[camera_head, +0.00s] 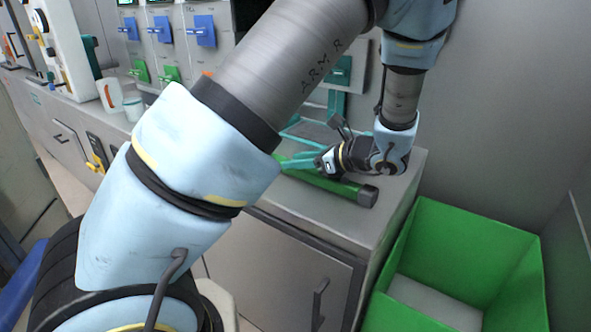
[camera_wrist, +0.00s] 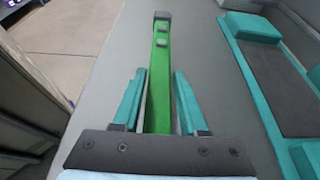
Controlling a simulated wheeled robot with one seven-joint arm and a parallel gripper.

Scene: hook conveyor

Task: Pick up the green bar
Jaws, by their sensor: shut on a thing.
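The green bar (camera_head: 343,188) lies along the grey counter top near its front edge, with a dark cap on its right end. In the wrist view the bar (camera_wrist: 161,60) runs straight away from my gripper to a dark capped end, with two small grey pieces on it. My gripper (camera_head: 298,161) is low over the counter at the bar. Its two teal fingers (camera_wrist: 160,72) stand on both sides of the bar and are shut on it. The near end of the bar is hidden by my gripper's palm. I cannot tell whether the bar touches the counter.
A teal frame with a dark panel (camera_wrist: 236,33) lies on the counter beside the bar. An open green bin (camera_head: 470,232) stands on the right, below the counter. Blue hooks (camera_head: 201,31) and green hooks line the back panel. A white cup (camera_head: 133,109) stands farther left.

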